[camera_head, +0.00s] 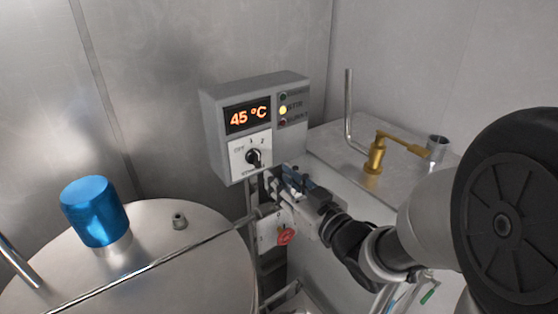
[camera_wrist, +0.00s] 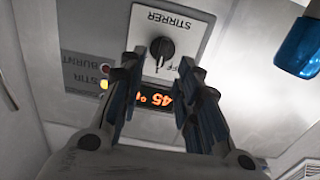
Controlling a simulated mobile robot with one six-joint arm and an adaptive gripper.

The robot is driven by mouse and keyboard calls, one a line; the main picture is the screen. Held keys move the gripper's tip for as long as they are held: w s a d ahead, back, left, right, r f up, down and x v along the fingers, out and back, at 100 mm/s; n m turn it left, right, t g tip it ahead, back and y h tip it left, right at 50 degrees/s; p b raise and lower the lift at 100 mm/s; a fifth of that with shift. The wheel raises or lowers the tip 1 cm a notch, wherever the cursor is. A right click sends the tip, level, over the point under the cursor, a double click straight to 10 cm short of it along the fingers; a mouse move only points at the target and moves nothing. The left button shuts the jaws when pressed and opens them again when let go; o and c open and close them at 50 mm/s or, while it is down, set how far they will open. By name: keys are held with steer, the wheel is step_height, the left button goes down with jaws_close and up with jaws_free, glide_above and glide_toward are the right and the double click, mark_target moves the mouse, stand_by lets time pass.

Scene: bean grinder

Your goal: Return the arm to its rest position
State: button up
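My gripper (camera_head: 271,183) is just below and in front of the control box (camera_head: 213,127) in the head view. In the wrist view my gripper (camera_wrist: 160,66) has its two fingers spread, with nothing between them. The black stirrer knob (camera_head: 254,157) sits on a white dial plate on the box's front. In the wrist view the knob (camera_wrist: 161,49) shows upside down beyond the gap between the fingertips, apparently apart from them. The display (camera_head: 248,117) reads 45 °C, and the middle, yellow lamp (camera_head: 283,110) is lit. My arm reaches in from the right.
A steel vessel lid (camera_head: 150,220) with a blue cap (camera_head: 94,210) is at the left. A brass valve (camera_head: 375,155) and an upright metal pipe (camera_head: 348,105) stand on the steel top at the right. A red knob (camera_head: 286,236) is below my gripper.

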steer(key=s+d+m+g+h, duration=0.3)
steer(key=s+d+m+h, duration=0.3)
steer(key=d+h, duration=0.55)
steer(key=s+f+g+y, duration=0.1)
steer(key=s+f+g, duration=0.1)
steer(key=s, duration=0.8)
steer(key=s+f+g+y, duration=0.1)
steer(key=s+g, duration=0.4)
steer(key=s, duration=0.6)
steer(key=shift+s+d+f+m, duration=0.2)
steer(key=shift+f+m, duration=0.2)
steer(key=shift+f, duration=0.1)
